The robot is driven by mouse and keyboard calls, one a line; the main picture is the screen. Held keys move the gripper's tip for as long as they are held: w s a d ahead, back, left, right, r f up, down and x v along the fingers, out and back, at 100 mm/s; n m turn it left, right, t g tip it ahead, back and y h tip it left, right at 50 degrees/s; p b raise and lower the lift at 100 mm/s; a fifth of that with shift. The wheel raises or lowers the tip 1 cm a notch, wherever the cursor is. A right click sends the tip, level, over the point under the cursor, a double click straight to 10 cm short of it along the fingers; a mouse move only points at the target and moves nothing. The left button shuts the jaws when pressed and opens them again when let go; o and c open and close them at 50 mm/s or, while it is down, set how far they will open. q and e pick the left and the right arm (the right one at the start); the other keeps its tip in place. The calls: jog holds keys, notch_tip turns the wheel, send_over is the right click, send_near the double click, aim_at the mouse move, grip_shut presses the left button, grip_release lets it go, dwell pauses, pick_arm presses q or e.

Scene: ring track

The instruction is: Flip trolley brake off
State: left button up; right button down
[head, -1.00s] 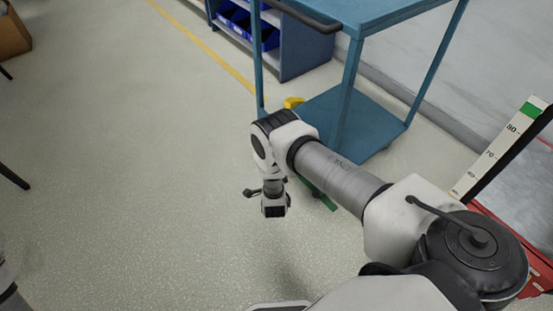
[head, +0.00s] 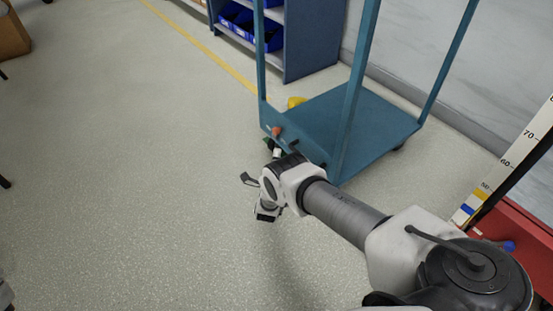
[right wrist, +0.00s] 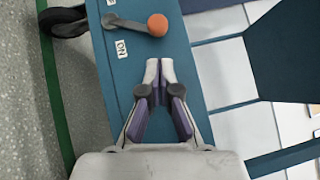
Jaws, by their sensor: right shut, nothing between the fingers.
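The blue trolley (head: 365,125) stands ahead, right of centre in the head view. Its brake lever (right wrist: 130,22) has an orange ball knob (right wrist: 157,25), small in the head view (head: 276,131). The lever lies roughly sideways across the blue panel in the right wrist view, above a white "ON" label (right wrist: 121,48). A second label at the top edge is cut off. My right gripper (right wrist: 159,65) is shut and empty, its tips just below the knob in the picture and apart from it. My left gripper is not in view.
A dark caster wheel (right wrist: 65,20) shows beside the trolley panel. A shelf with blue bins (head: 238,25) stands behind. A red unit with a height scale (head: 505,165) is at the right. The floor on the left is open.

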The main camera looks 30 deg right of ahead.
aim_at(275, 133)
jog(key=b+x, duration=0.2)
jog(key=x, duration=0.4)
jog(key=shift+w+d+b, duration=0.25)
jog(key=shift+b, duration=0.15)
jog(key=shift+r, duration=0.2)
